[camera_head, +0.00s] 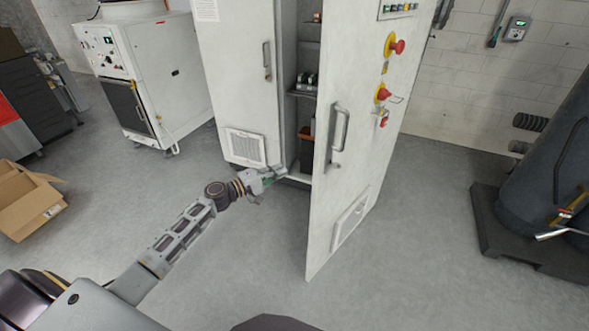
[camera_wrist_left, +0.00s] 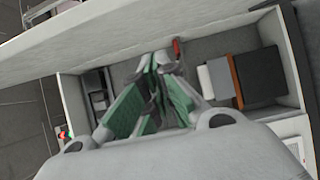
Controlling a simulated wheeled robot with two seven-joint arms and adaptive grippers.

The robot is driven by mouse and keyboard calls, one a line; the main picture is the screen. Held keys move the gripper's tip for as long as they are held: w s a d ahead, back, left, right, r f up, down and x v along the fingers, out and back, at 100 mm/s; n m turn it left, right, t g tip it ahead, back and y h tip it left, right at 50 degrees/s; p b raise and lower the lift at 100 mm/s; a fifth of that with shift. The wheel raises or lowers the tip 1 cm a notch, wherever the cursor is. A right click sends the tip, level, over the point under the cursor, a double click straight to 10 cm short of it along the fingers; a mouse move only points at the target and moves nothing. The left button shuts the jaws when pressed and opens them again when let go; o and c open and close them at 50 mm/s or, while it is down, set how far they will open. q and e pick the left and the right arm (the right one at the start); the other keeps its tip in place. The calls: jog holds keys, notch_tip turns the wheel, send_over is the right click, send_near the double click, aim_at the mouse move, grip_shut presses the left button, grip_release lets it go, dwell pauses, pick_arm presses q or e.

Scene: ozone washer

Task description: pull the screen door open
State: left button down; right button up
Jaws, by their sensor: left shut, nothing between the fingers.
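The grey-white cabinet door (camera_head: 362,150) stands ajar, swung out toward me, with a handle (camera_head: 340,130), red switches and a vent grille. A dark gap with shelves shows between it and the cabinet's left door (camera_head: 230,75). My left gripper (camera_head: 281,175) is shut and empty, low at the opening, left of the open door's free edge. In the left wrist view, the shut green-padded fingers (camera_wrist_left: 163,64) point at the gap beside the pale door panel (camera_wrist_left: 150,35). Whether they touch the door cannot be told. My right gripper is not in view.
Inside the cabinet are shelves with small devices (camera_head: 306,82). A white machine (camera_head: 165,70) stands at the back left, and an open cardboard box (camera_head: 28,205) lies at the left. A dark tank on a pallet (camera_head: 520,235) is at the right. The floor in front is clear.

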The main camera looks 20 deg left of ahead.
pick_arm(q)
jog(key=w+d+p, duration=0.3)
jog(key=w+d, duration=0.3)
jog(key=d, duration=0.3)
jog(key=shift+w+d+p, duration=0.15)
jog(key=shift+w+p, duration=0.25)
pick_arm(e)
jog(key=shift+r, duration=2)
pick_arm(q)
jog(key=shift+d, duration=0.15)
